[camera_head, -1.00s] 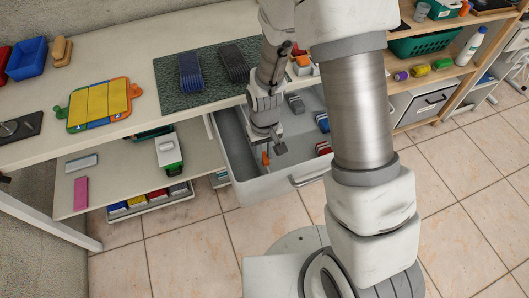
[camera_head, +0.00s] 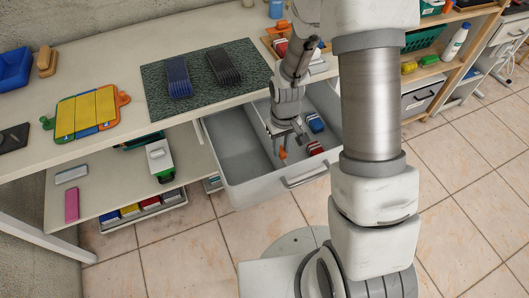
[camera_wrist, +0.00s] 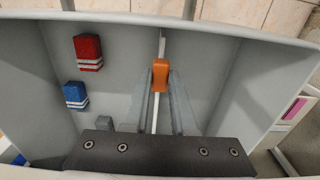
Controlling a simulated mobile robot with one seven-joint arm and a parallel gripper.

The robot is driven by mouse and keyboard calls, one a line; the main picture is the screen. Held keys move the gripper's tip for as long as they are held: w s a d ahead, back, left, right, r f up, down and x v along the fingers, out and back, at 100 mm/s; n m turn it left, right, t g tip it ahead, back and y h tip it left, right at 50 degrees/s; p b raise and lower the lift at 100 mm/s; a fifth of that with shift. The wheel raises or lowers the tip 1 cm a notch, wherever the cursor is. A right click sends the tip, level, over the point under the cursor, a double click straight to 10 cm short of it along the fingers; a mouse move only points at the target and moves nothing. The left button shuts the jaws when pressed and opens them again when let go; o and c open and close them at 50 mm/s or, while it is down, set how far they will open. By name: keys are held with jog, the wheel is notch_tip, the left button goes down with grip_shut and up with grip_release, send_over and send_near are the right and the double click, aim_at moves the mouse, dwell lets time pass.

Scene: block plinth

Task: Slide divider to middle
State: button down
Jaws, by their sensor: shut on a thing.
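The open grey drawer (camera_head: 262,190) sits under the worktop; its front wall also shows in the wrist view (camera_wrist: 220,28). The thin pale divider (camera_wrist: 162,45) runs front to back inside it, with an orange tab (camera_wrist: 160,75) on its top edge; the tab also shows in the head view (camera_head: 282,153). My gripper (camera_wrist: 160,90) reaches down into the drawer with its fingers on either side of the divider by the tab, shut on it. In the head view my gripper (camera_head: 285,142) hides part of the divider. Bare drawer floor lies left of the divider in the head view.
Right of the divider in the head view lie a blue block (camera_head: 315,123) and a red block (camera_head: 315,147). The worktop holds a dark mat (camera_head: 205,98) with brushes. A lower shelf (camera_head: 110,180) stands left.

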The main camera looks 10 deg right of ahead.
jog(key=d, duration=0.2)
jog(key=w+d, duration=0.1)
jog(key=d, duration=0.1)
jog(key=shift+w+d, duration=0.1)
jog(key=shift+w, duration=0.05)
jog(key=c, duration=0.7)
grip_release()
notch_tip(320, 180, up, 18)
jog(key=p, duration=0.2)
jog(key=shift+f+p, duration=0.25)
jog(key=shift+p, duration=0.1)
